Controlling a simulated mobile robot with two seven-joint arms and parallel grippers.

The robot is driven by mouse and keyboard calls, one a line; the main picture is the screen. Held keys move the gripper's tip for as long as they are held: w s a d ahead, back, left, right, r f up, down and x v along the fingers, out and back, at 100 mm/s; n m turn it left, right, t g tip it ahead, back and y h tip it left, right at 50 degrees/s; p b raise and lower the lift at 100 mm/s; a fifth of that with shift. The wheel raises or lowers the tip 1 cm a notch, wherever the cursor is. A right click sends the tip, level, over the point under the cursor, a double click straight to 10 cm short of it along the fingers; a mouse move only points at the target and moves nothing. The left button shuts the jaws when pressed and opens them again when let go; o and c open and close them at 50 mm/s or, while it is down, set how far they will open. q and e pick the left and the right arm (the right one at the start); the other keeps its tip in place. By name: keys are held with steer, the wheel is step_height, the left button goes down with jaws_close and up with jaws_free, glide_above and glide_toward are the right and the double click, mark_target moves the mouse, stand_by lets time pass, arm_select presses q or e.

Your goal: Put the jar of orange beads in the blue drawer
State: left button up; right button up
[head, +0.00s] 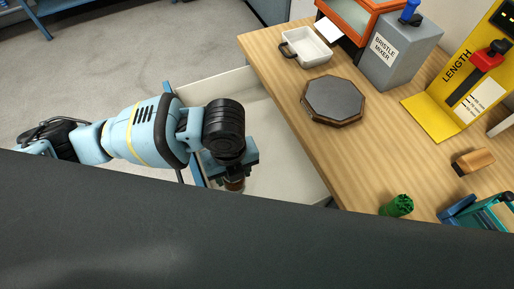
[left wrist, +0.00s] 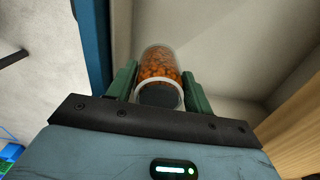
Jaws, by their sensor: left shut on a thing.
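The jar of orange beads (left wrist: 160,68) is clear, with a dark round end toward the camera. My left gripper (left wrist: 158,82) is shut on it, with a green finger on each side. In the head view the left gripper (head: 234,178) points down over the open blue drawer (head: 285,150), near its blue front, and mostly hides the jar (head: 234,185). The drawer has a pale, empty-looking interior. Its blue front also shows at the left in the left wrist view (left wrist: 92,45). I cannot tell how far the jar is above the drawer floor. My right gripper is not in view.
The wooden worktop (head: 290,85) borders the drawer on the right. It holds a white tray (head: 306,46), a dark octagonal pad (head: 333,100), a grey bristle mixer (head: 399,52), a yellow length gauge (head: 455,85) and a green bundle (head: 398,206). A dark surface covers the lower head view.

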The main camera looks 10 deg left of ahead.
arm_select(q)
steer(key=d+f+m, duration=0.1)
steer(key=m, duration=0.1)
steer(key=s+m, duration=0.1)
steer(key=m, duration=0.1)
steer(key=d+f+m, duration=0.1)
steer(key=m, duration=0.1)
steer(key=shift+s+d+f, duration=0.2)
steer(key=shift+d+f, duration=0.1)
steer(key=m, duration=0.1)
steer(key=d+f+m, duration=0.1)
steer(key=m, duration=0.2)
steer(key=shift+s+d+f+m+b, duration=0.15)
steer(key=shift+s+d+m+b, duration=0.1)
steer(key=shift+s+m+b, duration=0.1)
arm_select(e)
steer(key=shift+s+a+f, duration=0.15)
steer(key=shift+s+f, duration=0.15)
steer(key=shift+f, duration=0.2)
